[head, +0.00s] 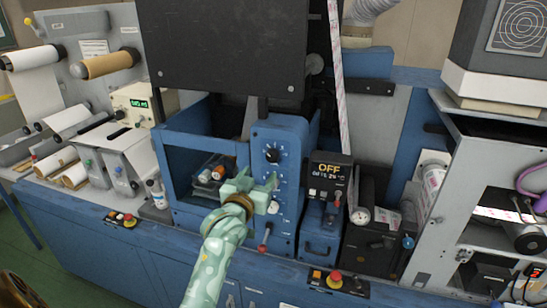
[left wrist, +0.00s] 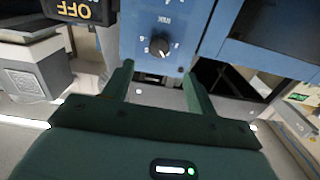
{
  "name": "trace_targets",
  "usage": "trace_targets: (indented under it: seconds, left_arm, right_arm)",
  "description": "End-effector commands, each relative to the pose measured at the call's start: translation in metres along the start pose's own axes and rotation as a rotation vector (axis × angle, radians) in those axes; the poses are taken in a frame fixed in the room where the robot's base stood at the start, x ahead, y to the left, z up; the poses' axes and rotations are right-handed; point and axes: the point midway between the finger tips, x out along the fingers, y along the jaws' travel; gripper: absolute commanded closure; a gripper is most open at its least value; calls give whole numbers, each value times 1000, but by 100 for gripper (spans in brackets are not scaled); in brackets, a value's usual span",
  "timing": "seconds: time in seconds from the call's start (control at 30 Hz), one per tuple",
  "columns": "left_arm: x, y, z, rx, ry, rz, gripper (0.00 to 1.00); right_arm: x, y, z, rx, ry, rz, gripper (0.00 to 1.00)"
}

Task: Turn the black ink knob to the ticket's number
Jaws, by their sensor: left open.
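The black ink knob (head: 272,155) sits near the top of the upright blue panel (head: 285,140), with white marks around it. The knob also shows, upside down, in the left wrist view (left wrist: 160,48), with a white pointer mark and small digits around it. My left gripper (head: 262,188) is open and empty, just in front of the panel and below the knob in the head view. In the left wrist view the knob lies beyond and between the two fingertips (left wrist: 160,80), not touched. I cannot make out a ticket or its number. My right gripper is not in view.
Right of the panel stands a black box with an OFF display (head: 329,169). A red-tipped lever (head: 265,238) is below the gripper. A blue bin (head: 187,160) with small bottles is to the left. A red stop button (head: 334,280) is on the front edge.

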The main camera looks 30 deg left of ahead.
Motion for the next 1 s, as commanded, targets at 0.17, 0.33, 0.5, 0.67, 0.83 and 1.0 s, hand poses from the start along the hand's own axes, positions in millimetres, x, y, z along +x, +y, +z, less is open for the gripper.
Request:
trace_targets:
  seconds: [0.17,0.33,0.5,0.67,0.83,1.0]
  left_arm:
    - [46,0,-2,0,0,-1,43]
    - [78,0,0,0,-1,-1,43]
    - [94,0,0,0,-1,0,43]
    - [97,0,0,0,-1,0,43]
    - [97,0,0,0,-1,0,45]
    - [97,0,1,0,-1,0,88]
  right_arm:
    - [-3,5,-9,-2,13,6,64]
    - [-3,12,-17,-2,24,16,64]
    - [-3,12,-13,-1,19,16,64]
    - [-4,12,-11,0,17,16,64]
    - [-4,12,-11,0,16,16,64]
    - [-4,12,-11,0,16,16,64]
